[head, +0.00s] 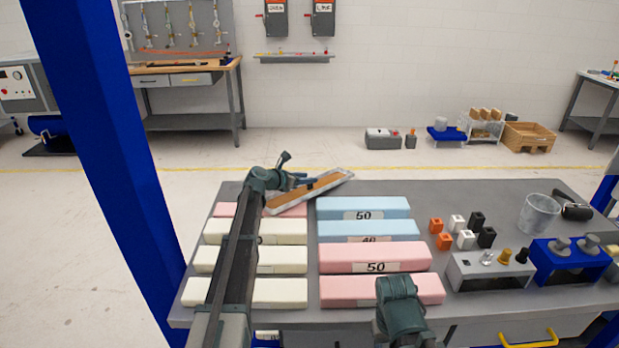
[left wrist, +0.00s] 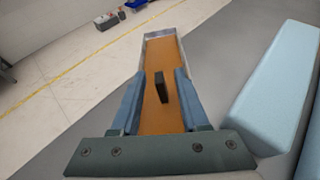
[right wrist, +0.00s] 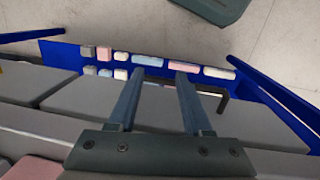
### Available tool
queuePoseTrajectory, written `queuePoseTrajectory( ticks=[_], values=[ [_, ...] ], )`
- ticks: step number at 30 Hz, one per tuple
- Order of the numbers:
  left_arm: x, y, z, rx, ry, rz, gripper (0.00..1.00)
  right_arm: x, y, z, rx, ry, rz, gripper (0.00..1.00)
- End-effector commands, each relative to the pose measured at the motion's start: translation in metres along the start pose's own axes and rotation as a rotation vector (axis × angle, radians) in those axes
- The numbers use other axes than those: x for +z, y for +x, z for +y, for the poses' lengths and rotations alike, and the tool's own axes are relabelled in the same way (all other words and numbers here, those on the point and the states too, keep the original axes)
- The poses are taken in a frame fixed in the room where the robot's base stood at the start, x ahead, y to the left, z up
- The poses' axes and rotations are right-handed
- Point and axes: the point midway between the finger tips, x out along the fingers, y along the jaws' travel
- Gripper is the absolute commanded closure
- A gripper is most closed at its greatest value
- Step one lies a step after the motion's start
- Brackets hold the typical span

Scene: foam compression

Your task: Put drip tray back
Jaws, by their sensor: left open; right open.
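The drip tray (head: 328,186) is a long shallow tray with a pale metal rim and an orange-brown inside. It lies diagonally at the far edge of the table. In the left wrist view the tray (left wrist: 161,48) runs away from me, with a dark upright tab (left wrist: 161,87) on it. My left gripper (head: 313,182) is open over the tray. In the left wrist view its fingers (left wrist: 157,73) stand either side of the tab, with gaps showing. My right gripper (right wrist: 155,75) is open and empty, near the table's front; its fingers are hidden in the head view.
Cream foam blocks (head: 252,292) lie left, partly behind my left arm. Blue (head: 345,203) and pink (head: 345,252) blocks lie mid-table. Small cubes (head: 467,239), a clear bucket (head: 539,213), a grey fixture (head: 490,271) and a blue fixture (head: 568,262) stand right.

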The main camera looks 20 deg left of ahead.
Motion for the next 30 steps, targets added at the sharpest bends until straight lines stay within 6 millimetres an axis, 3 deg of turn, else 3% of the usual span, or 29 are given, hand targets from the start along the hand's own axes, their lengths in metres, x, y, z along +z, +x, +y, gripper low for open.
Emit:
queuePoseTrajectory(
  ticks=[1,3,12,18,30],
  values=[
    [0.003,-0.018,-0.002,0.002,-0.002,0.000,0.55,0.001,-0.009,0.001,0.000,0.000,0.000,0.50],
    [0.003,-0.033,-0.003,0.001,-0.001,0.000,0.55,0.001,-0.015,0.001,0.000,0.000,0.000,0.50],
    [0.002,-0.086,-0.002,0.000,0.000,0.000,0.55,0.002,-0.034,0.003,0.000,0.000,0.000,0.50],
    [0.000,-0.100,-0.001,0.000,0.000,0.000,0.55,0.002,-0.038,0.004,0.000,0.000,0.000,0.50],
    [0.000,-0.102,-0.001,-0.001,0.000,0.000,0.55,0.002,-0.038,0.004,0.000,0.000,0.000,0.50]
  ],
)
